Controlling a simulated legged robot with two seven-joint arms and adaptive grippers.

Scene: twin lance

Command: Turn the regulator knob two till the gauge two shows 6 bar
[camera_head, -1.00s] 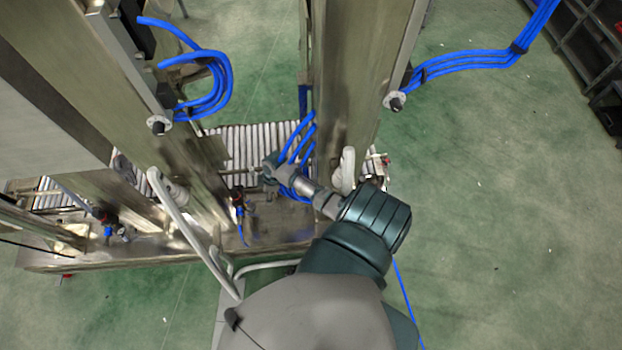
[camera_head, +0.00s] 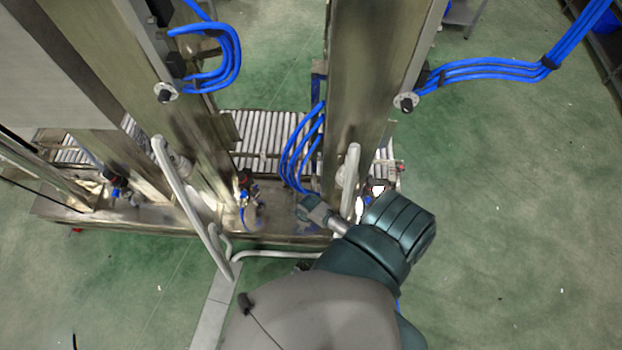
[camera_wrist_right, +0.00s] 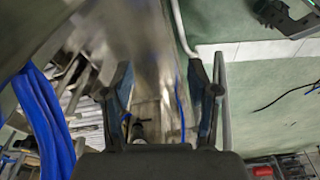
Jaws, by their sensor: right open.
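My right arm reaches up from the bottom of the head view, and its gripper (camera_head: 308,207) is over the front ledge of the steel machine, right of a small regulator with blue fittings (camera_head: 245,186). The right wrist view shows both fingers apart, with the gripper (camera_wrist_right: 163,78) open and nothing held. A small dark fitting (camera_wrist_right: 138,131) shows low between the fingers; I cannot tell whether it is a knob. Another regulator (camera_head: 117,185) is further left. I cannot tell which is number two. No gauge reading is legible. My left gripper is not in view.
A pale bent rail (camera_head: 185,205) stands in front of the machine, and a shorter one (camera_head: 351,180) is beside my wrist. Blue hoses (camera_head: 296,155) hang behind the gripper. A roller conveyor (camera_head: 265,135) lies behind. The green floor (camera_head: 510,210) at right is clear.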

